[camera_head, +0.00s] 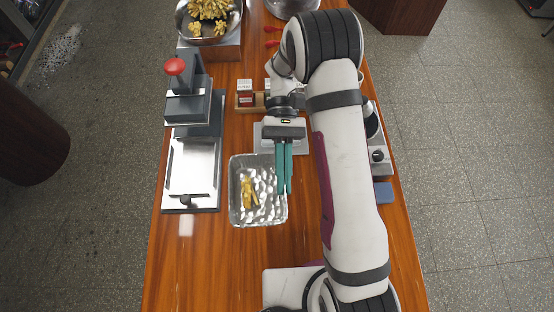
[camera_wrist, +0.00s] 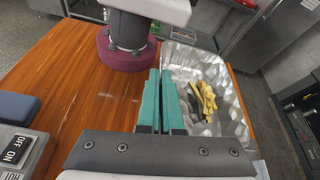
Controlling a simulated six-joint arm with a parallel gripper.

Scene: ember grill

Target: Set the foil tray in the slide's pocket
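The foil tray (camera_head: 237,213) is a shallow, crinkled silver pan with yellow pieces of food inside, at the middle of the counter. It also shows in the wrist view (camera_wrist: 229,112), with a dark mark or shadow beside the food. My gripper (camera_head: 284,192) has teal fingers at the tray's right wall. In the wrist view the fingers (camera_wrist: 160,74) are close together with the tray's rim running between them. I cannot tell whether the tray is lifted. The slide (camera_head: 192,172), a metal plate in a frame, lies left of the tray, apparently empty.
A dark press with a red knob (camera_head: 174,66) stands behind the slide. A metal bowl of yellow food (camera_head: 208,38) is at the far end. A switch box (camera_wrist: 18,150) and a blue block (camera_head: 383,192) lie right of my arm. The front left counter is clear.

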